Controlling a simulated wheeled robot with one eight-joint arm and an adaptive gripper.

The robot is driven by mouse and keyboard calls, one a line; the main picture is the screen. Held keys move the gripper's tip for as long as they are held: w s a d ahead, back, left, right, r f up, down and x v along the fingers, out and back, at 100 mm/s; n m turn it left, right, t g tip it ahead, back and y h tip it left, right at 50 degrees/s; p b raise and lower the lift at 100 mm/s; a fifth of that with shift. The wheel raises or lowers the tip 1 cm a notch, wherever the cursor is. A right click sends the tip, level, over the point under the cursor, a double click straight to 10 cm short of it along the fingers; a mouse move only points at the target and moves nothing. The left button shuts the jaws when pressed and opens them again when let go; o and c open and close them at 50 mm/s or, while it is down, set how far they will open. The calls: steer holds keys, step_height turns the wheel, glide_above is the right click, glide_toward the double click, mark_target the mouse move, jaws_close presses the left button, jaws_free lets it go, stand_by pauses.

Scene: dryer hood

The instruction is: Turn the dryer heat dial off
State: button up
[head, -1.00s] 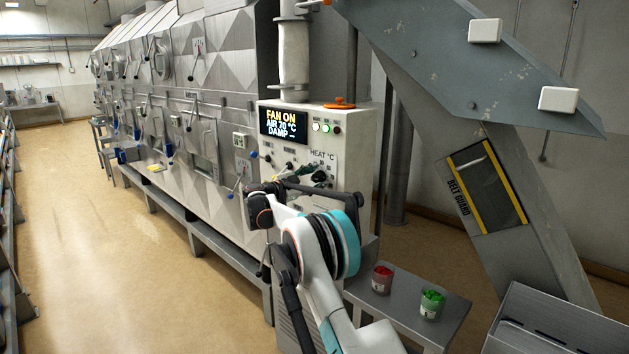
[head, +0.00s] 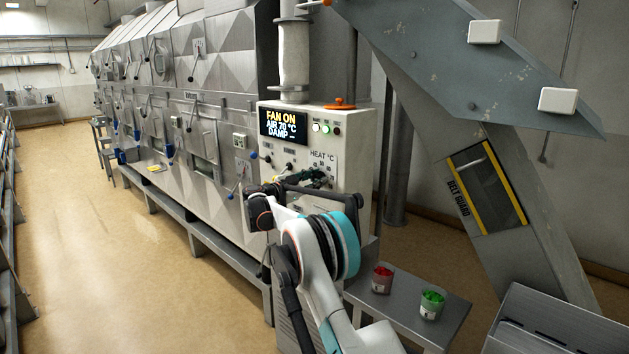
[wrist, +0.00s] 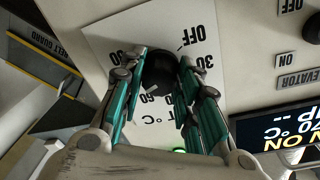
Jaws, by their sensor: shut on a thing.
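The heat dial (wrist: 158,72) is a round black knob on a white scale plate (wrist: 103,35) in the wrist view. My gripper (wrist: 164,66) is shut on it, with one teal-lined finger on each side. A pale mark shows at the knob's lower edge, on the side of the middle numbers and away from the printed OFF. The fingers hide part of the scale. In the head view my gripper (head: 316,178) is at the panel below the HEAT °C label (head: 322,155), and the dial is mostly hidden there.
The control box (head: 352,150) has a display (head: 283,125) reading FAN ON, AIR 70 °C, DAMP. A sloping chute (head: 530,225) stands right.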

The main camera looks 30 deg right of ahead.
steer(key=n, duration=0.5)
steer(key=shift+n, duration=0.4)
steer(key=n, duration=0.4)
steer(key=shift+n+t, duration=0.3)
steer(key=shift+t, duration=0.1)
steer(key=n, duration=0.5)
steer(key=shift+t, duration=0.3)
steer(key=n, duration=0.4)
steer(key=shift+n, duration=0.4)
steer(key=n, duration=0.4)
steer(key=shift+n+t, duration=0.4)
steer(key=n, duration=0.5)
steer(key=shift+n+y, duration=0.3)
steer(key=n, duration=0.4)
steer(key=shift+f+n, duration=0.1)
steer(key=shift+n, duration=0.2)
steer(key=n, duration=0.4)
steer(key=shift+s+y+p, duration=0.1)
steer(key=shift+y+p, duration=0.2)
steer(key=shift+p, duration=0.05)
steer(key=shift+n, duration=0.3)
